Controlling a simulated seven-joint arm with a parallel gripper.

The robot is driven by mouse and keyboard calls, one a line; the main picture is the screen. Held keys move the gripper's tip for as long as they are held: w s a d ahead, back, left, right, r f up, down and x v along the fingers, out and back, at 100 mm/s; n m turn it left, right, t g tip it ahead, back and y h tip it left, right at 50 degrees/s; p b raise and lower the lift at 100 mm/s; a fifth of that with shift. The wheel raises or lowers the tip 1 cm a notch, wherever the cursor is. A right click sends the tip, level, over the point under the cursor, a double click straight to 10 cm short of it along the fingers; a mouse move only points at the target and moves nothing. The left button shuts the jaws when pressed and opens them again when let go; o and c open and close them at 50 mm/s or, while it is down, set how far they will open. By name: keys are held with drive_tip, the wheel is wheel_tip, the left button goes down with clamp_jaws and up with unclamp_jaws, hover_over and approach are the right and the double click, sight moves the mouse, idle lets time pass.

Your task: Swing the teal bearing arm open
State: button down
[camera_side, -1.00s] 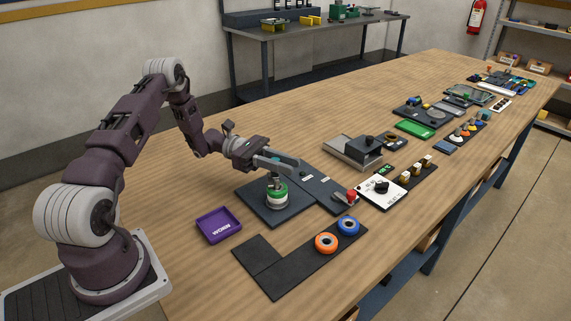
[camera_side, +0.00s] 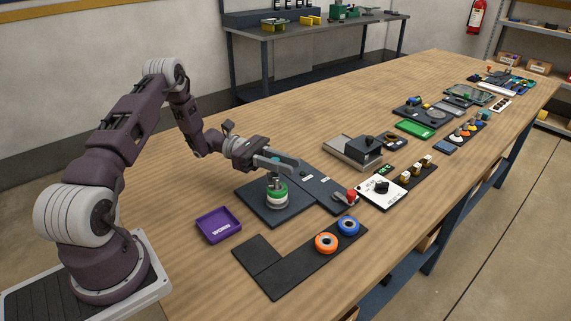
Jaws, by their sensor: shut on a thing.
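The bearing arm (camera_side: 285,163) shows as a grey-teal bar reaching over a dark base plate (camera_side: 258,210). Below it, a green and white ring stack (camera_side: 277,194) stands on a post on the plate. My gripper (camera_side: 266,162) is at the bar's left end, above the plate, and is shut on it. The fingertips are small and partly hidden, so the exact grip is hard to see.
A purple tray (camera_side: 219,226) lies left of the plate. A dark mat (camera_side: 305,260) with an orange ring (camera_side: 326,243) and a blue ring (camera_side: 348,226) lies in front. A red button (camera_side: 352,196) and a white dial panel (camera_side: 383,190) stand to the right.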

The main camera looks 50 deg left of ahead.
sight(269, 175)
drive_tip(key=shift+a, duration=0.1)
drive_tip(key=m+g, duration=0.1)
drive_tip(key=g, duration=0.1)
drive_tip(key=s+m+g+h, duration=0.1)
drive_tip(key=g, duration=0.1)
drive_tip(key=s+a+m+g, duration=0.1)
drive_tip(key=shift+s+m+g, duration=0.1)
drive_tip(key=shift+m+g, duration=0.3)
drive_tip(key=shift+s+a+m+g, duration=0.3)
drive_tip(key=shift+m+g, duration=0.3)
drive_tip(key=shift+g, duration=0.35)
drive_tip(key=shift+s+a+m+g, duration=0.2)
drive_tip(key=shift+s+m+g, duration=0.15)
drive_tip(key=shift+m+g, duration=0.45)
drive_tip(key=shift+g, duration=0.35)
drive_tip(key=c, duration=1.2)
unclamp_jaws()
